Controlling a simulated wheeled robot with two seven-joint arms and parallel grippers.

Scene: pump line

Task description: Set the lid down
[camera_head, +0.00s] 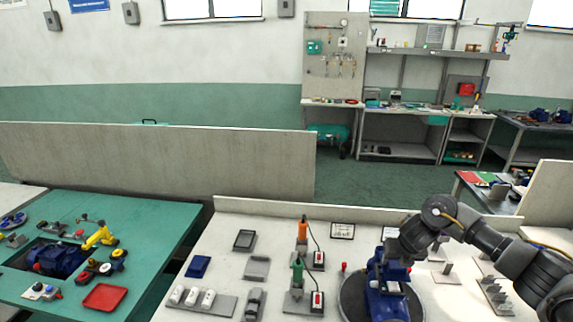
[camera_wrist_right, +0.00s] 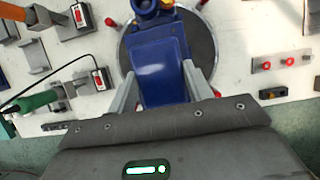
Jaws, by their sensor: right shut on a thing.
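My right gripper (camera_head: 392,262) is over the blue pump (camera_head: 388,300), which stands on a dark round turntable (camera_head: 350,297). In the right wrist view the fingers (camera_wrist_right: 160,72) are shut on a smooth blue piece that looks like the lid (camera_wrist_right: 163,88). The rounded blue pump end (camera_wrist_right: 146,6) and the dark turntable (camera_wrist_right: 203,40) show just beyond it. I cannot tell whether the lid touches the pump. In the head view the lid is hard to separate from the blue pump. My left gripper is not in view.
Left of the turntable are a green-handled tool (camera_head: 297,270), an orange-handled tool (camera_head: 302,232), grey trays (camera_head: 257,267) and a blue flat tray (camera_head: 197,266). Grey posts on a plate (camera_head: 493,292) stand at right. Bare white table shows between the trays and the tools.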

